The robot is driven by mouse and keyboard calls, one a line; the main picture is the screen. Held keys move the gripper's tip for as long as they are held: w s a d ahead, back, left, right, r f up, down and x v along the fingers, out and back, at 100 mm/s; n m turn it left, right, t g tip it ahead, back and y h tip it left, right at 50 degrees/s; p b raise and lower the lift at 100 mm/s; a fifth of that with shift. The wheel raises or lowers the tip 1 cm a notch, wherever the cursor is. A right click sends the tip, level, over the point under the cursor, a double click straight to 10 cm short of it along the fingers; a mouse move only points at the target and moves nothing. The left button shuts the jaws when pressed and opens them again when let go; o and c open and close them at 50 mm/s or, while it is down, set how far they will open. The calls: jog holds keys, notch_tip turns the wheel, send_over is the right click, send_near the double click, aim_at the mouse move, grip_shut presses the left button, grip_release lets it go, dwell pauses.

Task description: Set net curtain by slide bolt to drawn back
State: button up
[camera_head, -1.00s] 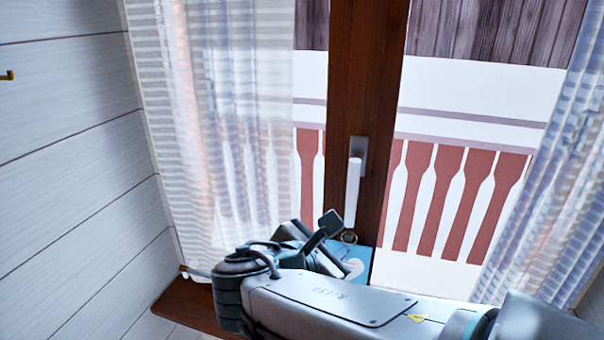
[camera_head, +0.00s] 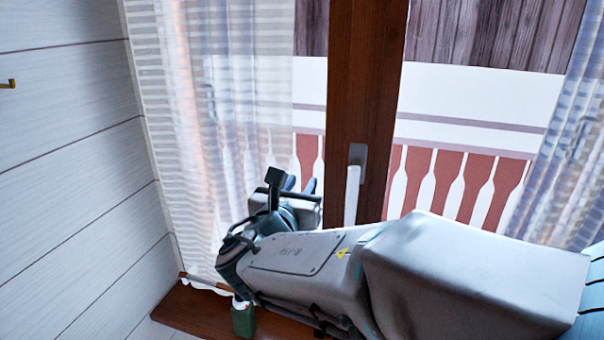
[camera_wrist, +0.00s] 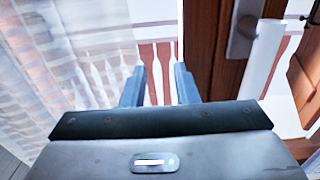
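The white striped net curtain (camera_head: 225,110) hangs over the left window pane, and its inner edge stops short of the wooden middle post. It also fills the left of the wrist view (camera_wrist: 55,75). My gripper (camera_head: 298,186) is raised in front of the pane, near the curtain's inner edge and left of the window handle. In the wrist view my gripper (camera_wrist: 159,78) has its two fingers apart with nothing between them. The red railing shows through the gap. I cannot make out a slide bolt in either view.
The white window handle (camera_head: 353,190) is on the brown middle post (camera_head: 366,90), close right of my gripper. A patterned curtain (camera_head: 560,150) hangs at the right. A green bottle-like item (camera_head: 243,319) stands on the wooden sill (camera_head: 190,307). A panelled wall (camera_head: 65,160) bounds the left.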

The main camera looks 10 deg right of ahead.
aim_at(304, 180)
jog(key=shift+x, duration=1.85)
grip_shut()
